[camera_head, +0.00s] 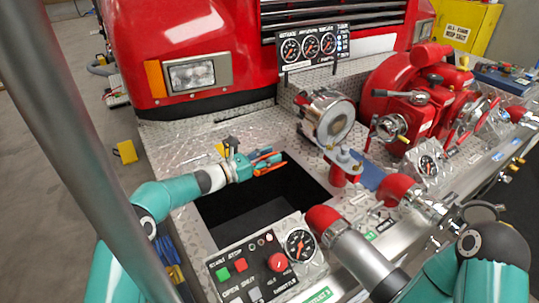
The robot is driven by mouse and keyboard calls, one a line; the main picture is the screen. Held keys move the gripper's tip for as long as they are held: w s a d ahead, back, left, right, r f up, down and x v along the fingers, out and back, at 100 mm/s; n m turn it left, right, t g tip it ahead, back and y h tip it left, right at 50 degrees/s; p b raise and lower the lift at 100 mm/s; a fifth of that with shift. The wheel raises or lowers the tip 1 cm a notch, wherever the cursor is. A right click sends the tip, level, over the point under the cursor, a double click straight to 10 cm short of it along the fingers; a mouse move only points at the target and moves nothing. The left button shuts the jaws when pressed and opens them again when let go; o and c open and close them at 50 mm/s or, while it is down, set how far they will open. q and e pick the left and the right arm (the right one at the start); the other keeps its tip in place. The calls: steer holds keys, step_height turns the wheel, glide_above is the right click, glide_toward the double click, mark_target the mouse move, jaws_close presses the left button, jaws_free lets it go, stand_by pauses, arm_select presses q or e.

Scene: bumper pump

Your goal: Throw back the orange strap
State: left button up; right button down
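My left gripper (268,163) reaches in from the left, over the far edge of the dark open bin in the bumper deck. Narrow orange pieces (267,158) show at its fingertips. They are too small to tell whether they are the orange strap, or whether the fingers are open or shut on it. A dark and yellow piece (226,148) stands just behind the gripper. My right arm comes in at the lower right, with no clear view of its gripper.
The open bin (262,203) has a metal rim. A control panel (255,267) with buttons and a gauge lies in front of it. A metal pump fitting (330,118) and red pump (420,105) stand to the right. The red truck front is behind.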

arm_select(q)
jaws_close()
stand_by(0.3)
steer(key=w+a+r+n+p, duration=0.2)
steer(key=w+a+r, duration=0.1)
steer(key=w+r, duration=0.2)
steer(key=shift+a+n, duration=0.25)
steer(key=shift+n, duration=0.15)
stand_by(0.3)
